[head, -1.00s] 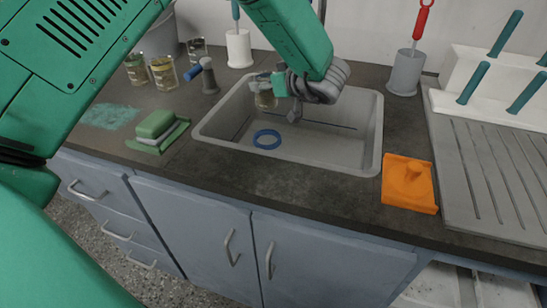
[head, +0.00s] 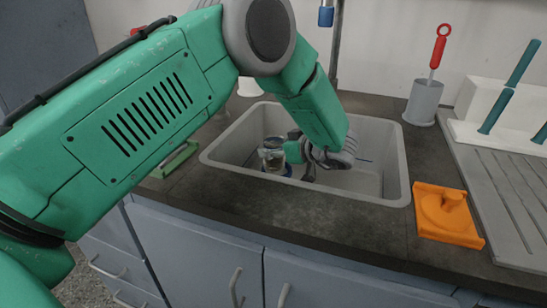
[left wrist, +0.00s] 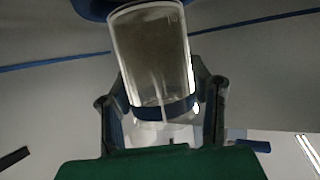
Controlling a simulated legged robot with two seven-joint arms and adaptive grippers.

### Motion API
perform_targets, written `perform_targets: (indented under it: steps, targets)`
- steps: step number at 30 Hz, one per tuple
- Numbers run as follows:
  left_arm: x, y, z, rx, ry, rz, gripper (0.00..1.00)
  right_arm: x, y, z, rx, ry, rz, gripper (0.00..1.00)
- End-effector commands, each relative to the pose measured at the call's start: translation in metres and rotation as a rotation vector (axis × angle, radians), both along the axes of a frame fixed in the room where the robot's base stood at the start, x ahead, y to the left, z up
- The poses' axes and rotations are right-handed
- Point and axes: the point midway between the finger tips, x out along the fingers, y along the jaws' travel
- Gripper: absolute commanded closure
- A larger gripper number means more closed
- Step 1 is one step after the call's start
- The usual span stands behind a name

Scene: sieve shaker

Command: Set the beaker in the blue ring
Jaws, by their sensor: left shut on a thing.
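The clear glass beaker (head: 272,158) is inside the sink, between the fingers of my left gripper (head: 285,153). In the left wrist view the beaker (left wrist: 150,55) extends up from the fingers (left wrist: 160,105), which are shut on its sides. The blue ring (head: 288,170) lies on the sink floor, mostly hidden behind the beaker and gripper. A blue curved piece of it (left wrist: 92,8) shows at the top edge of the left wrist view, by the beaker's far end. I cannot tell whether the beaker stands inside the ring or touches the floor. My right gripper is not in view.
The grey sink (head: 225,157) has walls around the gripper, with free floor to the right. An orange piece (head: 446,214) lies on the counter right of the sink. A grey holder with a red-handled brush (head: 423,102) stands behind. A ridged drainboard (head: 505,190) is at right.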

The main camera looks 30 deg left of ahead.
Motion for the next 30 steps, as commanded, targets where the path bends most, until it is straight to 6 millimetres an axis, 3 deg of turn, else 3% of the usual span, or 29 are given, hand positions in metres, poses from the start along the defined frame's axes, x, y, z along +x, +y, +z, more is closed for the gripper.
perform_targets:
  steps: [1, 7, 8, 9, 20, 30]
  targets:
    - [-0.003, -0.003, -0.013, -0.012, 0.016, -0.003, 1.0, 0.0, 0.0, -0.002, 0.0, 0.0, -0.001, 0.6]
    - [-0.004, -0.006, -0.014, -0.015, 0.023, -0.004, 1.0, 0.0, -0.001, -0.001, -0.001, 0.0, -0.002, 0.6]
    - [-0.004, -0.006, -0.015, -0.015, 0.023, -0.004, 0.48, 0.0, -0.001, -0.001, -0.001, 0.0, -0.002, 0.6]
    - [-0.004, -0.005, -0.014, -0.014, 0.021, -0.003, 0.34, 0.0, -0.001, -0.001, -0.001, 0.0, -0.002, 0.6]
    - [-0.004, -0.005, -0.009, -0.012, 0.014, -0.003, 0.34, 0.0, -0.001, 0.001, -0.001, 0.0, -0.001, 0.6]
    - [-0.011, -0.054, 0.015, -0.008, 0.014, -0.004, 0.34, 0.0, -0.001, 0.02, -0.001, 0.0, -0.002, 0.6]
